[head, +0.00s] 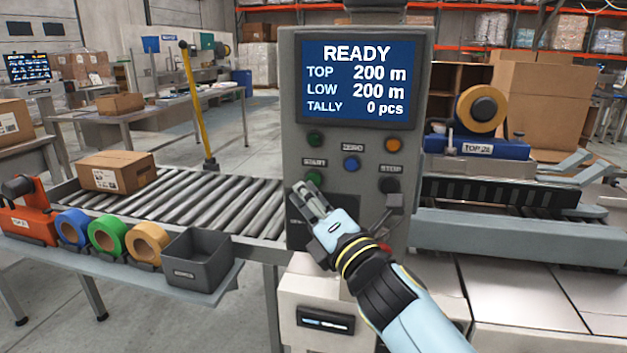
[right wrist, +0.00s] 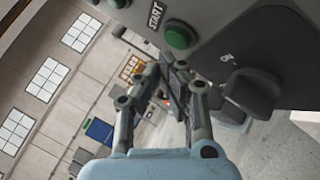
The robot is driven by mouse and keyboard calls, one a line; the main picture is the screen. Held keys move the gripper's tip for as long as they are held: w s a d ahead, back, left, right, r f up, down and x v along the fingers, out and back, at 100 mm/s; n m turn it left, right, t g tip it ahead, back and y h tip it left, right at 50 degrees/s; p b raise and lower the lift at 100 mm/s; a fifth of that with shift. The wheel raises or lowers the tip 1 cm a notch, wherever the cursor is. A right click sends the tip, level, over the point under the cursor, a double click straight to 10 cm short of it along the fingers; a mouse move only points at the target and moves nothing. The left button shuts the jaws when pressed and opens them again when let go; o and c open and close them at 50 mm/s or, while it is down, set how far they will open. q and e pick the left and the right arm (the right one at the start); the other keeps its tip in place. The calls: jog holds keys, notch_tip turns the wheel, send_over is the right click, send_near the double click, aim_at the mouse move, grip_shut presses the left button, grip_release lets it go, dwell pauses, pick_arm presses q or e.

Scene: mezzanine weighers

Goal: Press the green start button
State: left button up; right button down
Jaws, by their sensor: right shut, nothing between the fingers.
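The green start button (head: 313,175) sits under the START label on the grey control panel (head: 297,80) in the head view. In the right wrist view the green button (right wrist: 178,36) next to the START label is plain to see, just beyond the fingertips. My right gripper (head: 306,190) is shut and empty, its fingertips just below the button in the head view. It also shows in the right wrist view (right wrist: 165,70). I cannot tell for sure whether the tips touch the panel. My left gripper is not in view.
The screen (head: 358,80) reads READY. Another green button (head: 315,139), a blue button (head: 351,163), an orange button (head: 393,145) and a dark STOP button (head: 389,185) share the panel. A roller conveyor (head: 200,200) with a carton (head: 117,171) lies left.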

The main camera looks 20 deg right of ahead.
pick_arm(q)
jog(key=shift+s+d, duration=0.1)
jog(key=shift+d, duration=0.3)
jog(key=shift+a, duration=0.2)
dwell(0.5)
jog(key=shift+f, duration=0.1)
pick_arm(e)
jog(key=shift+w, duration=0.1)
jog(key=shift+w+d, duration=0.2)
jog(key=shift+w, duration=0.05)
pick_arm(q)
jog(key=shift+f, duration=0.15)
pick_arm(e)
jog(key=shift+w+d, duration=0.25)
jog(key=shift+w, duration=0.1)
dwell(0.5)
jog(key=shift+s, duration=0.1)
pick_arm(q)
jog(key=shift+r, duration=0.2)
pick_arm(e)
jog(key=shift+s+a, duration=0.5)
jog(key=shift+s, duration=0.1)
jog(key=shift+s, duration=0.1)
